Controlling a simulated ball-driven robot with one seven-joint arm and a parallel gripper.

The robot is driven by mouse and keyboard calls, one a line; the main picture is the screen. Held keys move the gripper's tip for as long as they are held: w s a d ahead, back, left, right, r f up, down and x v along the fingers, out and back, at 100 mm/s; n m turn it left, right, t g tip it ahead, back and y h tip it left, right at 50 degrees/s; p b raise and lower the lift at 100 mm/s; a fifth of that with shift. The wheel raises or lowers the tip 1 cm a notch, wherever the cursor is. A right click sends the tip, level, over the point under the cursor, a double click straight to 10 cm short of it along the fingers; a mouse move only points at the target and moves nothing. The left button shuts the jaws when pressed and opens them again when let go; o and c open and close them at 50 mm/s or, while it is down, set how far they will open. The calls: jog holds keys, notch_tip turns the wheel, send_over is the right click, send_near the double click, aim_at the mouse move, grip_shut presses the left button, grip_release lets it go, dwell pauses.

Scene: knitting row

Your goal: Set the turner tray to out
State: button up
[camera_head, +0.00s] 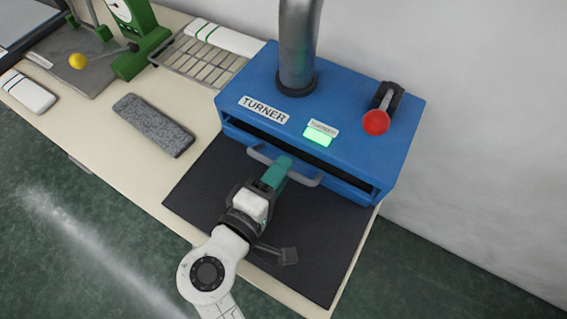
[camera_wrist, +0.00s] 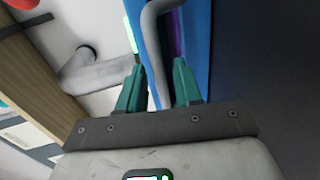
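The turner (camera_head: 345,120) is a blue box with a white TURNER label. Its tray (camera_head: 340,187) is the low blue front with a dark slot above it and a curved grey handle (camera_head: 306,180). The tray front sits close to the box; how far out it is, I cannot tell exactly. My gripper (camera_head: 279,168) is at the handle, over the dark mat. In the wrist view the handle (camera_wrist: 154,45) passes between my two teal fingers (camera_wrist: 158,82), with slim gaps seeming to show beside it. The fingers hide part of the handle in the head view.
A dark mat (camera_head: 310,245) lies before the turner. A red-knobbed lever (camera_head: 376,121), a lit green panel (camera_head: 319,135) and a grey pipe (camera_head: 299,45) are on top of the box. A grey speckled block (camera_head: 153,124) lies left; a green machine (camera_head: 140,40) stands farther back.

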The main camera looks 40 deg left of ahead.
jog(key=shift+x, duration=0.95)
grip_shut()
